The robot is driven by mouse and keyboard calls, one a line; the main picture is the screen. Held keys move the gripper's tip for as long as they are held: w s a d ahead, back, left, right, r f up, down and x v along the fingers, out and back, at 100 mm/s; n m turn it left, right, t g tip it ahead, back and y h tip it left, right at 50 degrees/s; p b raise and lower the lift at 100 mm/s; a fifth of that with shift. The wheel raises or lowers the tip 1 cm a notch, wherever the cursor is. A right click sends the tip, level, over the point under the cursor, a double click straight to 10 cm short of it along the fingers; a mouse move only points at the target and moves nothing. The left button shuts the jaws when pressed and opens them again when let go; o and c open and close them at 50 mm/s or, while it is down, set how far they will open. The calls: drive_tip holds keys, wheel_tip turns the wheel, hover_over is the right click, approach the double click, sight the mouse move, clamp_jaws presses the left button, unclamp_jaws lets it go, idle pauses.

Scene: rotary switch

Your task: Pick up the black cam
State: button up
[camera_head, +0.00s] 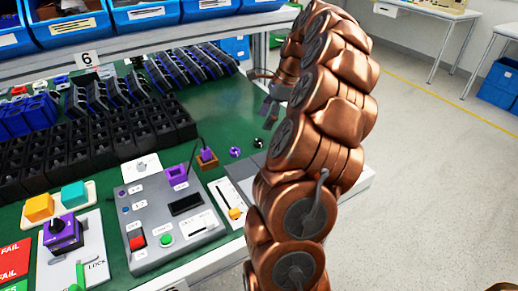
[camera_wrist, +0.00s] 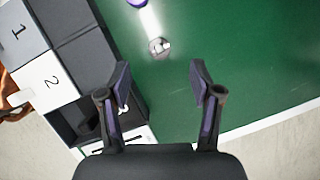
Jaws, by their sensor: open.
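A small dark round piece, which looks like the black cam (camera_head: 258,143), lies on the green table top to the right of a purple round piece (camera_head: 235,152). In the wrist view the cam (camera_wrist: 159,47) looks grey under strong glare, just beyond and between my fingertips. Part of the purple piece (camera_wrist: 136,3) shows at that view's top edge. My gripper (camera_wrist: 160,75) is open and empty, with a finger on each side of the cam's line. In the head view my gripper (camera_head: 270,108) is above the table near its right side, partly hidden by my arm.
In the wrist view, grey bins labelled 1 and 2 (camera_wrist: 45,77) stand close to my left finger. In the head view, a grey control box (camera_head: 165,225) and black racks (camera_head: 95,140) stand left. Green table (camera_wrist: 250,60) is clear right of the cam.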

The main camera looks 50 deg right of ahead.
sight(261, 141)
drive_tip(key=shift+s+d+f, duration=0.15)
drive_tip(key=shift+d+f, duration=0.15)
drive_tip(key=shift+f, duration=0.15)
drive_tip(key=shift+x, duration=1)
drive_tip(key=x, duration=0.2)
drive_tip(key=s+x, duration=0.1)
drive_tip(key=x, duration=0.1)
drive_tip(key=shift+w+f, duration=0.1)
drive_tip(key=shift+w, duration=0.1)
drive_tip(key=shift+w+a+f, duration=0.1)
drive_tip(key=shift+w+f, duration=0.1)
drive_tip(key=shift+f, duration=0.3)
drive_tip(key=c, duration=0.8)
